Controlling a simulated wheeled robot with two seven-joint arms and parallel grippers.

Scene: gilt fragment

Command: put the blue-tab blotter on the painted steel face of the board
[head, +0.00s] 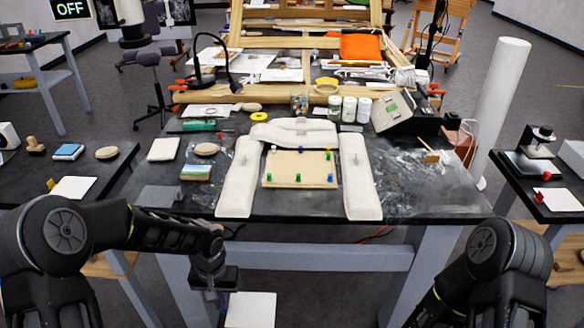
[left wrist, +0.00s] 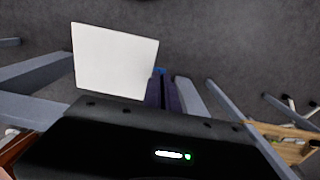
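My left gripper (head: 212,300) hangs low in front of the dark table, beside a white square sheet (head: 250,310). In the left wrist view its fingers (left wrist: 160,88) are close together with a small blue tab (left wrist: 160,71) at their tips. The white blotter (left wrist: 115,60) extends to the left from that tab, above the floor. A cream board (head: 300,168) with several small coloured pieces lies on the table between white padded supports (head: 238,180). I cannot tell whether its upper face is painted steel. My right gripper is out of view; only its arm shows.
The dark table (head: 410,195) has a front edge above my left gripper. A grey sloped box (head: 397,110), white jars (head: 349,109) and a black lamp (head: 222,62) stand behind the board. Side tables flank it. A white tube (head: 500,105) stands at right.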

